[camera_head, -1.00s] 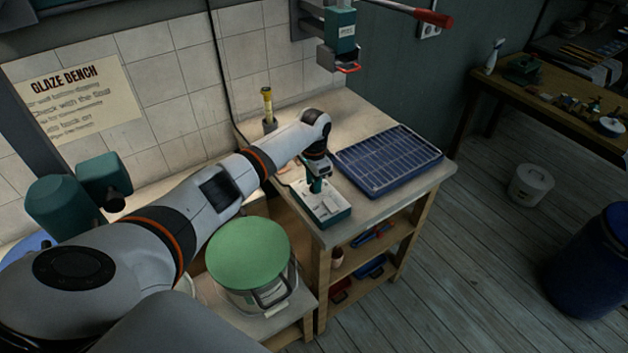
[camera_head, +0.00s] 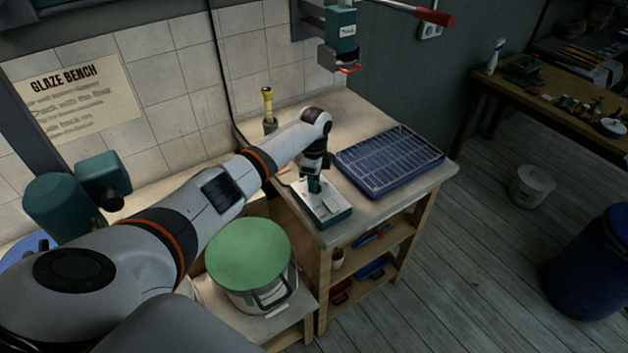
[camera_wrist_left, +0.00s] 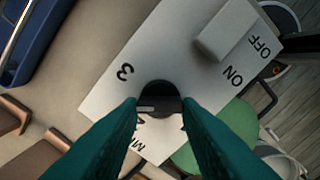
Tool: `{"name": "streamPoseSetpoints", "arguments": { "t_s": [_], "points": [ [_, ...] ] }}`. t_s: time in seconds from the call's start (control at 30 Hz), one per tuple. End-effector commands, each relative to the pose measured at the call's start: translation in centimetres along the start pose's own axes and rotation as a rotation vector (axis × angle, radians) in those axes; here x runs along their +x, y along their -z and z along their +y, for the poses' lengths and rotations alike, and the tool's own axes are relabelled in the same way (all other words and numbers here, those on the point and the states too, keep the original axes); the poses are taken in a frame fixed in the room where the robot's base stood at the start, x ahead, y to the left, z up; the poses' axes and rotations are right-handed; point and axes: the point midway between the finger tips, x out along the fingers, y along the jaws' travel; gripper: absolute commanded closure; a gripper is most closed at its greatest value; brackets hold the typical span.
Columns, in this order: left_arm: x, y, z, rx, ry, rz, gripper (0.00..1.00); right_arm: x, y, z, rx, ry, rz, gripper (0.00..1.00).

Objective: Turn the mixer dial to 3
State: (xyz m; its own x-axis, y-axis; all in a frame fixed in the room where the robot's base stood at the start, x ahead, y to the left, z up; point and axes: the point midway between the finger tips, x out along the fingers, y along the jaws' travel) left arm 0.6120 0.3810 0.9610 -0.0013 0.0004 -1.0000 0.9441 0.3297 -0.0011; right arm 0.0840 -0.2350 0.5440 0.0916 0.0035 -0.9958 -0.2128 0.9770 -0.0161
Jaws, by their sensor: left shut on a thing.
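The mixer's control box (camera_head: 336,215), teal with a white top, sits on the bench below my left gripper (camera_head: 314,186). In the left wrist view its white panel (camera_wrist_left: 180,55) carries a round black dial (camera_wrist_left: 160,92), a "3" at upper left, and "MIN" below. A pale switch block (camera_wrist_left: 226,30) lies beside "ON" and "OFF". My left gripper (camera_wrist_left: 160,112) is shut on the dial, one teal finger on each side. The dial's white mark points left in the picture, between "MIN" and "3". The fingers hide part of the panel. My right gripper is not in view.
A blue gridded tray (camera_head: 388,160) lies right of the box; its edge (camera_wrist_left: 40,35) shows in the wrist view. A green-lidded bucket (camera_head: 248,252) stands in front at left. A yellow-topped tool (camera_head: 267,104) stands behind. A red-handled press (camera_head: 342,40) hangs above.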

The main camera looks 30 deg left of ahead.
Motion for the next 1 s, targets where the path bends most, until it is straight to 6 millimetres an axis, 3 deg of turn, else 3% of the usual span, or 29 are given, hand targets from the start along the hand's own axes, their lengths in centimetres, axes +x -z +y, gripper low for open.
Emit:
{"name": "streamPoseSetpoints", "arguments": {
  "t_s": [0.6, 0.63, 0.77, 1.0],
  "points": [
    [-0.24, -0.08, 0.17, 0.044, -0.005, -0.003, 0.92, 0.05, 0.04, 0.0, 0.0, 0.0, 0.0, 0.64],
    [-0.24, -0.08, 0.17, 0.044, -0.005, -0.003, 0.68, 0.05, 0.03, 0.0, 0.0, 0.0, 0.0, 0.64],
    [-0.18, -0.06, 0.14, 0.044, -0.004, -0.003, 0.47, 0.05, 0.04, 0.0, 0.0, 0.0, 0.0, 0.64],
    [-0.09, -0.02, 0.07, 0.043, -0.002, -0.001, 0.47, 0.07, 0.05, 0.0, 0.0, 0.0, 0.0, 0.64]
  ]
}}
